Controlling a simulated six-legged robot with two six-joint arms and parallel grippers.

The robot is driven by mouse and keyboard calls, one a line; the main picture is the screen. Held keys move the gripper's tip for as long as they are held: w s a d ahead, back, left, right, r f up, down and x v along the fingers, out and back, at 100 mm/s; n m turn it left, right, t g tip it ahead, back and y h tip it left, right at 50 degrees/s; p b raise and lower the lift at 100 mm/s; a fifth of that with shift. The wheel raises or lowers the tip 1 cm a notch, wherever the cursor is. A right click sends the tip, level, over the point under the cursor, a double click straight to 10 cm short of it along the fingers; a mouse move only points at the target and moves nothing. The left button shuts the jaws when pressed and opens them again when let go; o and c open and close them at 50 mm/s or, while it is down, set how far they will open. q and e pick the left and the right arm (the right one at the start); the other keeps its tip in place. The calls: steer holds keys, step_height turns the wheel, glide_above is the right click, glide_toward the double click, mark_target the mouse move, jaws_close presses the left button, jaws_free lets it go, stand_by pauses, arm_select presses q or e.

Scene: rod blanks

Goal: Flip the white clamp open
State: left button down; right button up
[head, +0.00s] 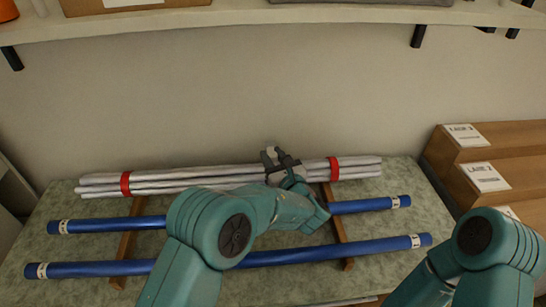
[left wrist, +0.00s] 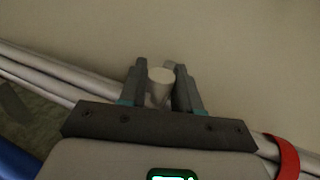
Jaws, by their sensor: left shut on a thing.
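The white clamp (left wrist: 160,82) shows as a pale rounded end between the fingers in the left wrist view. A small light part of it (head: 272,152) shows at the bundle of silver rods (head: 225,176) in the head view. My left gripper (head: 280,157) is shut on the clamp, just above the rods. Its two fingers (left wrist: 161,88) stand on either side of the pale end. The rest of the clamp is hidden by the gripper. My right gripper is not in view; only part of its arm shows at lower right.
Red bands (head: 126,184) hold the silver bundle near both ends. Two blue rods (head: 385,203) lie in front across wooden rails (head: 337,222). A shelf (head: 345,13) hangs above. Stepped wooden racks with labels (head: 484,177) stand at right. The green mat (head: 388,232) has free room at right.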

arm_select(q)
steer(key=r+g+p, duration=0.1)
steer(key=p, duration=0.1)
steer(key=w+r+g+h+p, duration=0.1)
steer(key=p, duration=0.1)
steer(key=r+m+g+p, duration=0.1)
steer(key=p, duration=0.1)
steer(key=shift+w+a+r+g, duration=0.15)
steer(key=shift+w+r+g, duration=0.15)
steer(key=shift+w+r, duration=0.05)
steer(key=shift+w+r+h+p, duration=0.15)
steer(key=shift+h+p, duration=0.25)
steer(key=shift+p, duration=0.2)
steer(key=shift+w+a+g, duration=0.1)
steer(key=shift+w+g, duration=0.15)
steer(key=shift+g, duration=0.25)
steer(key=shift+w+a+r, duration=0.1)
steer(key=shift+w+r, duration=0.15)
steer(key=shift+w, duration=0.1)
steer(key=shift+r, duration=0.1)
